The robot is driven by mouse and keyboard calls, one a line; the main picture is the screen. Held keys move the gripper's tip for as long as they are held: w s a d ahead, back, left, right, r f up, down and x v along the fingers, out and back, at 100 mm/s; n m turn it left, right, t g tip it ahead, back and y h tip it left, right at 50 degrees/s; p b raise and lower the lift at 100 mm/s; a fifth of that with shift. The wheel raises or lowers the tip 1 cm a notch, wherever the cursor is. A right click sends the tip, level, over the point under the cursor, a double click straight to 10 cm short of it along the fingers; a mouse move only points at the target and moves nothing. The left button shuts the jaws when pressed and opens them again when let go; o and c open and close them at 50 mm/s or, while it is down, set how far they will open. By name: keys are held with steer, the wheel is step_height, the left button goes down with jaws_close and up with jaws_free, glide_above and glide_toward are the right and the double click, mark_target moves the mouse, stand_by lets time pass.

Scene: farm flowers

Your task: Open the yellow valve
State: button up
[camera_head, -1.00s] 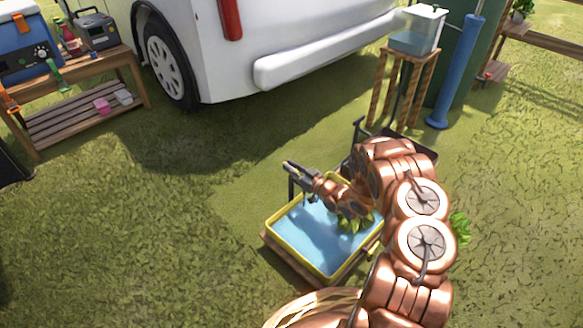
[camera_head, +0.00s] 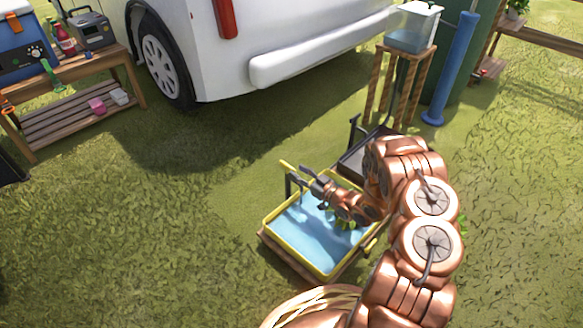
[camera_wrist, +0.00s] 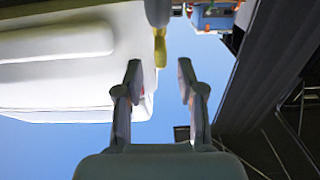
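The yellow valve (camera_wrist: 160,47) shows in the wrist view as a small yellow piece below a grey rounded part (camera_wrist: 158,12). It lies just past the fingertips, nearer the left one. Contact cannot be told.
The basin holds blue water and green leaves. A dark tray (camera_head: 350,165) with its own post adjoins it behind. A white van (camera_head: 300,50), a wooden stand (camera_head: 408,50) with a water tank, and a blue cylinder (camera_head: 455,70) stand behind. Grass on the left is free.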

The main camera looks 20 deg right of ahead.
steer(key=shift+v, duration=3)
steer(key=w+d+r+g+h+p, duration=0.25)
steer(key=d+r+h+p, duration=0.2)
steer(key=r+p, duration=0.35)
steer(key=w+d+r+g+h+p, duration=0.1)
steer(key=d+r+g+h+p, duration=0.2)
steer(key=d+r+p, duration=0.55)
steer(key=s+a+r+m+g+h+p, duration=0.1)
steer(key=s+r+g+h+p, duration=0.2)
steer(key=r, duration=0.9)
steer(key=s+a+r+m+g+h+p, duration=0.15)
steer(key=s+r+p, duration=0.3)
steer(key=r, duration=0.75)
steer(key=s+a+r+m+g+p, duration=0.1)
steer(key=s+a+r+g+p, duration=0.1)
steer(key=s+a+r+p, duration=0.45)
steer(key=s+a+r+m+g+p, duration=0.1)
steer(key=s+a+r+m+p, duration=0.2)
steer(key=r, duration=0.6)
steer(key=s+a+r+n+g+y+p, duration=0.1)
steer(key=s+a+r+g+y+p, duration=0.1)
steer(key=s+a+r+p, duration=0.4)
steer(key=s+a+r+n+g+y+p, duration=0.1)
steer(key=s+a+r+g+y+p, duration=0.2)
steer(key=s, duration=1.8)
steer(key=a+r+p, duration=0.4)
steer(key=a+r, duration=0.4)
steer(key=a, duration=0.2)
steer(key=shift+a+r, duration=0.35)
steer(key=shift+a, duration=0.05)
